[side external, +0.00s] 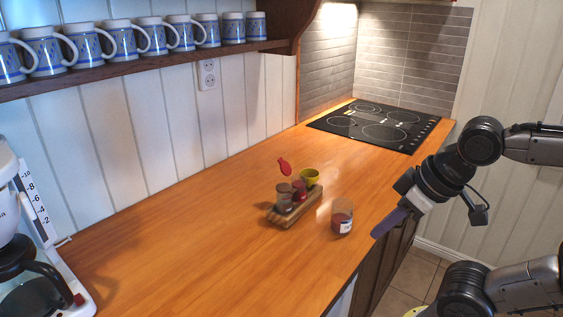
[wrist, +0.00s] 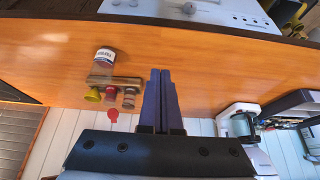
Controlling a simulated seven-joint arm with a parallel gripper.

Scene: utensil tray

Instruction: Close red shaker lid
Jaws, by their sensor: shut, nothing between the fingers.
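The red lid (side external: 285,166) stands raised and open above the wooden rack (side external: 290,217) on the counter. Below it are small shakers in the rack, one of them the red shaker (side external: 300,191). In the wrist view the red shaker (wrist: 111,92) sits between a yellow one and a brownish one, with its red lid (wrist: 113,115) sticking out towards the wall. My gripper (side external: 378,233) is shut and empty, at the counter's front edge, to the right of the rack and apart from it. Its dark purple fingers (wrist: 160,70) lie together in the wrist view, right of the shakers.
A glass jar (side external: 342,221) with a white label stands between the rack and my gripper. A yellow-topped shaker (side external: 309,177) is at the rack's far end. A black cooktop (side external: 380,124) lies behind, a coffee maker (side external: 30,265) at left. The left counter is clear.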

